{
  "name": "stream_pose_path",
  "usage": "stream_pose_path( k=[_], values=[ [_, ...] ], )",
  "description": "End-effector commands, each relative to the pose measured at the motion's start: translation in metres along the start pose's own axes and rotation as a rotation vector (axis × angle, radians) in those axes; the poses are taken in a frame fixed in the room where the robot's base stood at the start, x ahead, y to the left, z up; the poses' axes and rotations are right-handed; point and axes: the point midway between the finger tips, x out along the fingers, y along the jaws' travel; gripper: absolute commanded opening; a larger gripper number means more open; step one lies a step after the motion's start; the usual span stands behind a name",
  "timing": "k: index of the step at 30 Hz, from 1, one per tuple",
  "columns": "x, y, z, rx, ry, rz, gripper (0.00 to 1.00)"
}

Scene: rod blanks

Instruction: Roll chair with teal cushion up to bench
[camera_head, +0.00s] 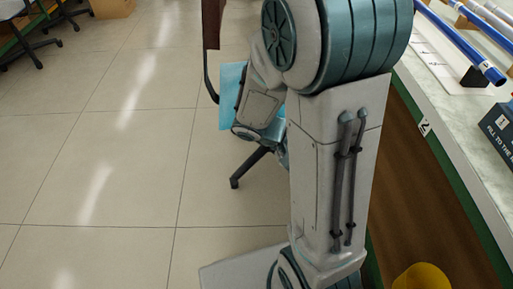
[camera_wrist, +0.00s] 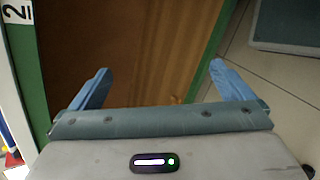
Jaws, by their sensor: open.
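The chair's teal cushion (camera_head: 231,95) shows in the head view, partly hidden behind my arm. Its dark backrest (camera_head: 211,24) rises at the left of the arm, and a black base leg (camera_head: 249,166) stands on the floor below. The bench (camera_head: 455,135) runs along the right side, with my arm between it and most of the chair. In the wrist view my gripper (camera_wrist: 160,68) is open and empty, its two blue fingers apart. The bench's brown side panel (camera_wrist: 130,45) with green edging lies beyond the fingers.
Blue rods (camera_head: 460,47) and a dark blue box (camera_head: 498,130) are on the bench top. A yellow rounded thing (camera_head: 422,276) shows at the bottom right. Dark chair bases (camera_head: 35,48) and a cardboard box (camera_head: 113,8) are at the far left. The tiled floor (camera_head: 90,170) at left is clear.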

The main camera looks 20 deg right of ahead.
Motion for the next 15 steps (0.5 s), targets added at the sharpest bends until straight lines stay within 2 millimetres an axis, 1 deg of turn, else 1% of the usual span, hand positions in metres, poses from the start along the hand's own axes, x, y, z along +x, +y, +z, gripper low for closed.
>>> stream_pose_path(
  k=[1, 5, 6, 10, 15],
  values=[
    [-0.006, -0.004, 0.008, 0.01, 0.006, -0.085, 1.0],
    [-0.024, -0.021, 0.023, 0.012, 0.046, -0.304, 1.0],
    [-0.031, -0.026, 0.027, 0.014, 0.067, -0.369, 1.0],
    [-0.059, -0.038, 0.034, 0.022, 0.167, -0.571, 1.0],
    [-0.096, -0.046, 0.038, 0.038, 0.322, -0.774, 1.0]
  ],
)
